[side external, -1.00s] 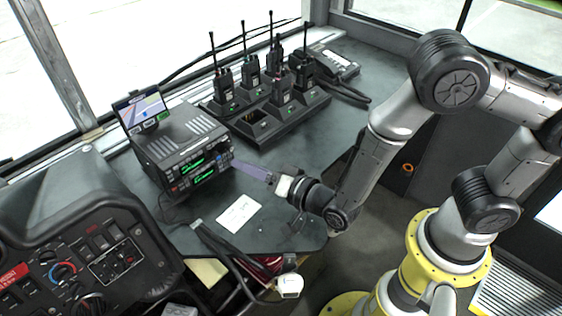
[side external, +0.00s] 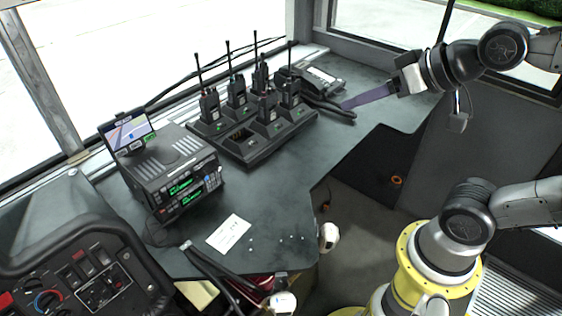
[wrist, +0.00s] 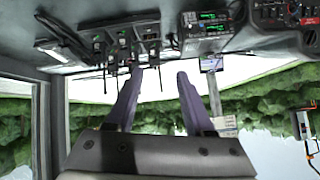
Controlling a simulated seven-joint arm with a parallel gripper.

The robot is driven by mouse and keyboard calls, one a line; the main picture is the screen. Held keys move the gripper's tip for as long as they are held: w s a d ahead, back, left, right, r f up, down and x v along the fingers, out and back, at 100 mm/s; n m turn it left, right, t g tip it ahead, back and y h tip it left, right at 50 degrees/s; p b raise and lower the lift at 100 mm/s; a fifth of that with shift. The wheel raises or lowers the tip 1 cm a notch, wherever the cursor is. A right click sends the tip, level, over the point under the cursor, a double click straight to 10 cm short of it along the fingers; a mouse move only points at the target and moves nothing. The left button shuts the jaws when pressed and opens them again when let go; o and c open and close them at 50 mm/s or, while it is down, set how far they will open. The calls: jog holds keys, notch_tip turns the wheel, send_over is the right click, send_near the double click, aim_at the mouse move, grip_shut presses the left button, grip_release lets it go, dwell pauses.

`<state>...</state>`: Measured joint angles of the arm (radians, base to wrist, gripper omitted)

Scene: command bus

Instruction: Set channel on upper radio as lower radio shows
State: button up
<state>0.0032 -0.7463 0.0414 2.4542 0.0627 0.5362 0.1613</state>
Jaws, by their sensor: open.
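Two dark radios are stacked on the left of the desk, each with a green lit display. The upper radio (side external: 178,185) sits directly on the lower radio (side external: 190,199); the channel digits are too small to read. In the wrist view, which is upside down, the stacked radios show at the top right, the upper one (wrist: 208,28) below the lower one (wrist: 212,15). My gripper (side external: 346,103) has purple fingers and is raised over the right end of the desk, well away from the radios. In the wrist view its fingers (wrist: 160,73) are apart with nothing between them.
A charger (side external: 255,146) with several upright handheld radios stands at the back, between my gripper and the radios. A small screen (side external: 128,132) stands on the radio stack. A white card (side external: 229,234) lies in front. A dashboard (side external: 100,280) is at lower left. The desk's middle is clear.

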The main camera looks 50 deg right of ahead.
jog(key=s+f+n+g, duration=0.2)
jog(key=s+f+g, duration=0.2)
jog(key=s, duration=0.3)
jog(key=shift+d+f, duration=0.3)
jog(key=shift+f, duration=0.5)
dwell(1.3)
